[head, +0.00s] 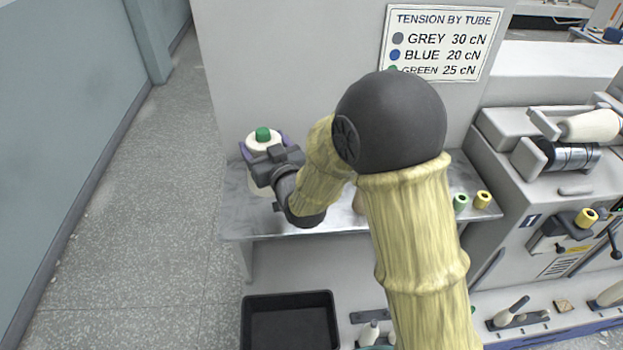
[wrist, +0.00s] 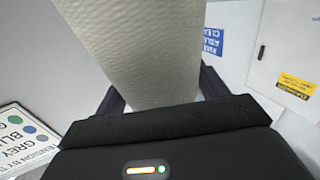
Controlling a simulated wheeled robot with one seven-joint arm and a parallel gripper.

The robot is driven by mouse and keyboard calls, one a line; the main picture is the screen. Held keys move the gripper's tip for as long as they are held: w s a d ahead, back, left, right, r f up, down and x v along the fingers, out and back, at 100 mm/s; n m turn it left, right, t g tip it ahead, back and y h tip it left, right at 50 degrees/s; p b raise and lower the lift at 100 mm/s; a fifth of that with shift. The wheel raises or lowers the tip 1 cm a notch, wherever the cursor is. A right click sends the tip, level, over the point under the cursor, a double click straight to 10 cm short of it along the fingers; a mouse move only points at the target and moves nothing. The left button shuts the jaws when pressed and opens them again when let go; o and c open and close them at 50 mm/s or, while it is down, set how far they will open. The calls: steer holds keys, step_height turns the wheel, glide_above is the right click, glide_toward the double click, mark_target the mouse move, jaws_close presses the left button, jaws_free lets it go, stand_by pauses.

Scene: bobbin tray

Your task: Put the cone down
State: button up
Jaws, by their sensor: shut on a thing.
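The cone (head: 262,142) is wound with off-white yarn and has a green tube tip. It is upright at the left end of the grey metal table (head: 330,217). My gripper (head: 263,150) is shut on it, with purple fingers on its two sides. In the wrist view the cone's ribbed yarn (wrist: 150,50) fills the upper middle between the fingers, and my gripper (wrist: 160,95) hides its lower part. My wrist hides most of the cone's base in the head view, so I cannot tell whether it touches the table.
A sign (head: 443,42) on the panel lists grey, blue and green tubes with tensions. A green tube (head: 461,203) and a yellow tube (head: 482,199) stand at the table's right end. A black bin (head: 290,297) is below. My arm covers the table's middle.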

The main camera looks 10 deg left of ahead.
step_height(320, 180, down, 6)
steer(key=shift+r, duration=0.15)
stand_by(0.3)
step_height(320, 180, down, 4)
steer(key=shift+f+p, duration=0.1)
steer(key=shift+p, duration=0.25)
steer(key=o, duration=1.6)
